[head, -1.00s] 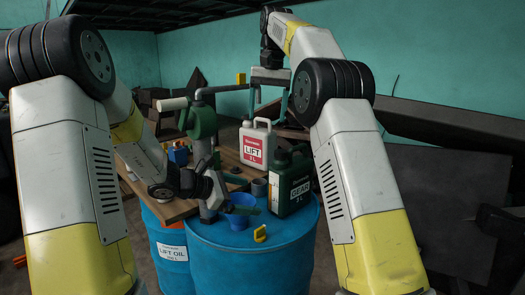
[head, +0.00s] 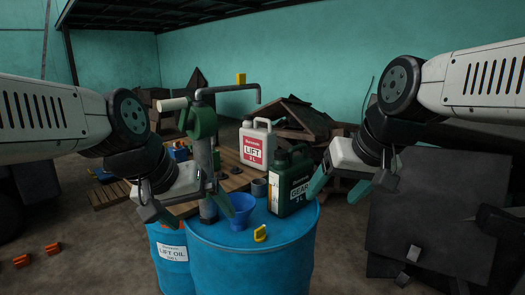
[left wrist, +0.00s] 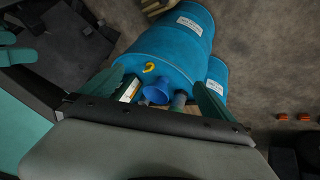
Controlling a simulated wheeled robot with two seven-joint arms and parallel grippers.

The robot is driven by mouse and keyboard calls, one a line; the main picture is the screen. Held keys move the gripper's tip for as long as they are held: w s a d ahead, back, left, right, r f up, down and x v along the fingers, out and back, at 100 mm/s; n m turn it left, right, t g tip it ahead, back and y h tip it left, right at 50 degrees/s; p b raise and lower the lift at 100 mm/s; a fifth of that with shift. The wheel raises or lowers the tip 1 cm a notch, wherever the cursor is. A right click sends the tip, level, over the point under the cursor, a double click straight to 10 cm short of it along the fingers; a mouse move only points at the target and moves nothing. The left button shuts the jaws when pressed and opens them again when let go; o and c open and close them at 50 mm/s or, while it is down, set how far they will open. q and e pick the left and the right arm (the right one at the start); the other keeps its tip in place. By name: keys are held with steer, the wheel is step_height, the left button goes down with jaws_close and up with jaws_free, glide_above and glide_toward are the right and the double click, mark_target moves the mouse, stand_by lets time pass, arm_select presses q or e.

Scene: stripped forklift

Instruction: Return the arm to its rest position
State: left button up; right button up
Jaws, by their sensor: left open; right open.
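My left gripper (head: 190,210) is open and empty. In the head view it hangs in front of the hand pump (head: 202,122), left of the blue funnel (head: 240,211); I cannot tell whether it touches anything. In the left wrist view, its green fingers stand wide apart, with the funnel (left wrist: 155,92) seen between them. My right gripper (head: 341,189) is open and empty, to the right of the dark green GEAR jug (head: 293,180). Both arms are bent, with their forearms coming in from the sides of the head view.
The jug, funnel and a yellow clip (head: 260,233) stand on a blue drum (head: 250,265). A white LIFT jug (head: 257,148) stands behind. A smaller LIFT OIL drum (head: 172,262) is at left. Dark panels (head: 437,215) lean at right. Orange blocks (head: 52,247) lie on the floor.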

arm_select(q)
steer(key=shift+s+a+r+m+t+y, duration=0.15)
steer(key=shift+s+a+r+m+y, duration=0.1)
steer(key=shift+a, duration=0.2)
steer(key=shift+s+a+r+m+t+y, duration=0.15)
steer(key=shift+s+a+m+y, duration=0.1)
steer(key=shift+a, duration=0.15)
arm_select(e)
steer(key=s+f, duration=0.2)
steer(key=f, duration=0.1)
steer(key=shift+s, duration=0.35)
